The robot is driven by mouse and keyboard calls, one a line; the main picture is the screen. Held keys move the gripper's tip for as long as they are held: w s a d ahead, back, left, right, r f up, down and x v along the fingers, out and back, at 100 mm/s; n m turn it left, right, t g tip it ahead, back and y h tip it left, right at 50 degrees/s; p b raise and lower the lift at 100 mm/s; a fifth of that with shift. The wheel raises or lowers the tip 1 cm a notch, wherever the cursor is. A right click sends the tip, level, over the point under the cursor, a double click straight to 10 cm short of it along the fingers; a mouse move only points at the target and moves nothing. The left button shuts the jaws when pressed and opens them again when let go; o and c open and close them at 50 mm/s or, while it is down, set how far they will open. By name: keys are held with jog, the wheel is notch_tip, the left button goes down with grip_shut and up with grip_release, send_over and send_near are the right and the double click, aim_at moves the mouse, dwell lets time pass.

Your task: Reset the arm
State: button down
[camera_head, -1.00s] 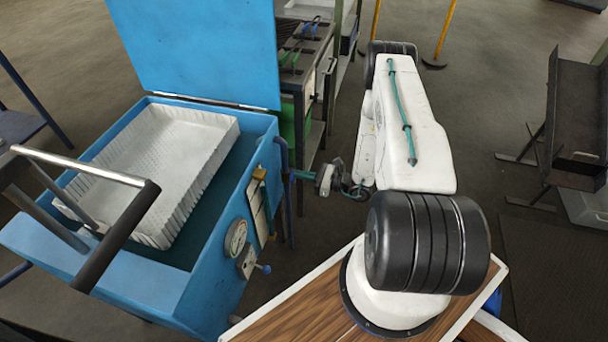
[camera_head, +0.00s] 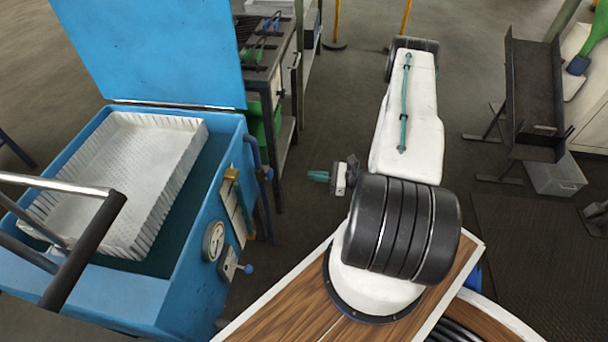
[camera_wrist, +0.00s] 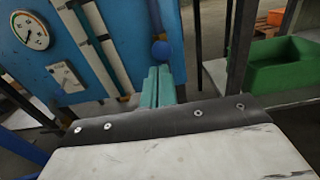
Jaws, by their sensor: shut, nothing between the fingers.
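My gripper (camera_head: 318,176) shows in the head view to the left of my white arm, with its teal fingers pointing left. In the wrist view the teal fingers (camera_wrist: 158,86) are together, with nothing between them. They point toward the blue tank's side and are apart from it in the head view. The arm is folded, its white link (camera_head: 408,120) reaching away from the black joint above my base. Part of the wrist is hidden behind the arm.
A blue tank (camera_head: 190,290) with a raised lid (camera_head: 150,50) and a white ribbed basket (camera_head: 120,250) stands at left. A tool table (camera_head: 262,75) is behind it. A dark metal chute (camera_head: 535,90) stands at right. Dark floor lies between. A green bin (camera_wrist: 280,68) shows in the wrist view.

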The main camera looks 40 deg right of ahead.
jog(key=shift+s, duration=0.1)
dwell(0.6)
jog(key=s+a+r+n+g+h, duration=0.3)
jog(key=s+a+r+n, duration=0.3)
jog(key=r, duration=1)
jog(key=s+a+r+n+g+h, duration=0.4)
jog(key=a+r+n, duration=0.5)
jog(key=r+n, duration=0.4)
jog(key=s+a+r+n+g+h, duration=0.4)
jog(key=s+a+r+n, duration=0.4)
jog(key=r, duration=1.2)
jog(key=shift+s+r+n+g, duration=0.3)
jog(key=shift+n+g, duration=0.4)
jog(key=shift+g, duration=0.2)
